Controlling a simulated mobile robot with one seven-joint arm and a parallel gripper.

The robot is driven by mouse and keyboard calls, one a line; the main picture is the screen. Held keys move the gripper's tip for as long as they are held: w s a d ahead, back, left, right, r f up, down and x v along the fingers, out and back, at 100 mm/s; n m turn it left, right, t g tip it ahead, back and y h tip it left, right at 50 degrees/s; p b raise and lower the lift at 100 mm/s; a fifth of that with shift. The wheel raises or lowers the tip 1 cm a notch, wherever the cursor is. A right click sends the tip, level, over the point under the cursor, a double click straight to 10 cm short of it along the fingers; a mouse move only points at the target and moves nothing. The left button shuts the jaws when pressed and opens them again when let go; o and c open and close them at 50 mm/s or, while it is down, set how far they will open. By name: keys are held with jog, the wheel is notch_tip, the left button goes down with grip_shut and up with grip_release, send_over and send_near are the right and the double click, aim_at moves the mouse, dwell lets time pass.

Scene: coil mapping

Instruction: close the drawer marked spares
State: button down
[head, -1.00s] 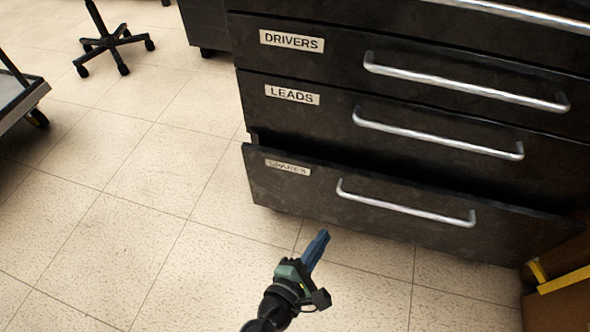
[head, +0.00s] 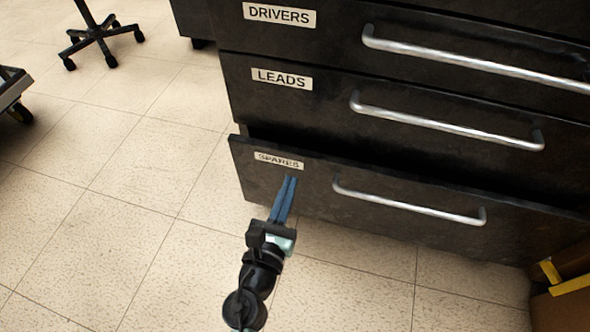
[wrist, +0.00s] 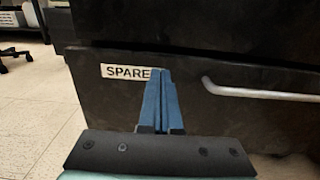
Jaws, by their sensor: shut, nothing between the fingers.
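The black drawer marked SPARES (head: 400,232) is the lowest one in the cabinet and stands out a little from the drawer fronts above it. Its label (head: 279,161) is at the left of its front, and its silver bar handle (head: 408,207) runs to the right. In the wrist view the drawer front (wrist: 225,118) fills the middle, with the handle (wrist: 262,93) at right. My gripper (head: 291,180) is shut and empty, its blue fingers pointing at the front just below and right of the label. I cannot tell whether the fingertips touch it. In the wrist view the fingers (wrist: 161,75) cover the label's end.
The LEADS drawer (head: 400,145) and DRIVERS drawer (head: 470,40) above look closed. A brown box with a yellow strip (head: 565,287) stands at the right. A chair base (head: 100,35) and a cart (head: 14,92) are at left. The tiled floor between is clear.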

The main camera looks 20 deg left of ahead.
aim_at(300, 157)
jog(key=shift+w+b, duration=0.3)
jog(key=shift+w, duration=2.15)
jog(key=w, duration=0.4)
jog(key=shift+w+a, duration=0.15)
jog(key=shift+w, duration=0.15)
jog(key=shift+w+r, duration=0.1)
jog(key=shift+r, duration=0.05)
